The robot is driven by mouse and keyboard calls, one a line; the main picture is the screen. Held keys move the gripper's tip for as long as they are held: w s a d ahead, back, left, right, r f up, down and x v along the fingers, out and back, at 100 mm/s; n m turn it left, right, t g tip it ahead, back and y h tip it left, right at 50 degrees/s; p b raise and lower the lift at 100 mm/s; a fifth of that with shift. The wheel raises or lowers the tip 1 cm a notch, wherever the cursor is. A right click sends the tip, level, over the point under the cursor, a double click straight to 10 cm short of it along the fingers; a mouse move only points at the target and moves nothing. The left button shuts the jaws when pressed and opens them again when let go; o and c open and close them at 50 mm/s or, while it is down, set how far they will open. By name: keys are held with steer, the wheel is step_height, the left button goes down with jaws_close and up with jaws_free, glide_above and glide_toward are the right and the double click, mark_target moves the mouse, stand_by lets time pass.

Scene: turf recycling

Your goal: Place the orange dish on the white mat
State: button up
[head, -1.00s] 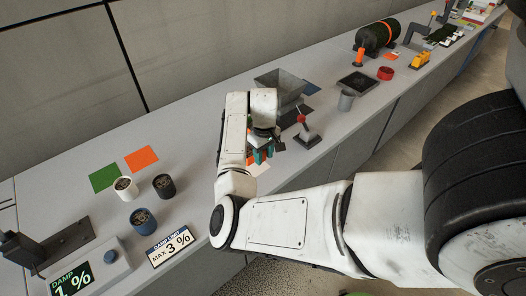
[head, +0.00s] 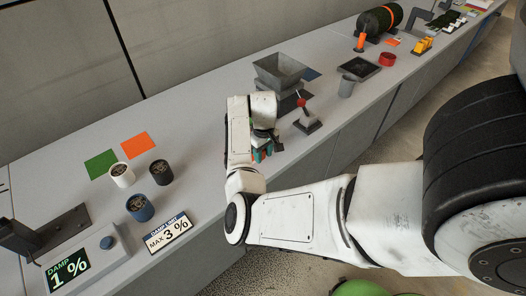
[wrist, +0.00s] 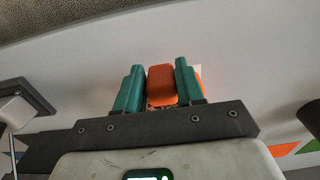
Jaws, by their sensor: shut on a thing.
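My gripper (head: 262,154), with teal fingers, is low over the grey counter, left of the red-knobbed lever. In the wrist view my gripper (wrist: 158,68) is shut on the orange dish (wrist: 161,86), which shows as a rounded orange shape between the fingers. A pale patch (wrist: 199,73), probably the white mat, shows just behind the dish and right finger. I cannot tell whether the dish touches it. In the head view the arm hides the dish and the mat.
A lever with a red knob (head: 304,113) and a grey hopper (head: 279,71) stand close to the gripper. White (head: 122,174), black (head: 161,172) and blue (head: 140,207) cups stand at left, near green (head: 101,164) and orange (head: 139,146) mats. Counter between is clear.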

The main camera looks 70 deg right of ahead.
steer(key=shift+f, duration=0.25)
stand_by(0.4)
steer(key=o, duration=1.5)
steer(key=shift+r, duration=0.1)
step_height(320, 180, up, 11)
steer(key=shift+f+b, duration=0.2)
steer(key=shift+b, duration=0.3)
steer(key=s+a+f+n, duration=0.2)
steer(key=s+a+f, duration=0.1)
steer(key=a, duration=0.7)
steer(key=s+a+f+n, duration=0.2)
steer(key=s+a+f, duration=0.1)
steer(key=a, duration=0.7)
steer(key=s+a+f+n, duration=0.1)
steer(key=s+a+f, duration=0.2)
steer(key=a, duration=0.7)
steer(key=shift+s+a+f+n+t, duration=0.3)
steer(key=shift+f+n+t, duration=0.05)
steer(key=shift+n+t, duration=0.05)
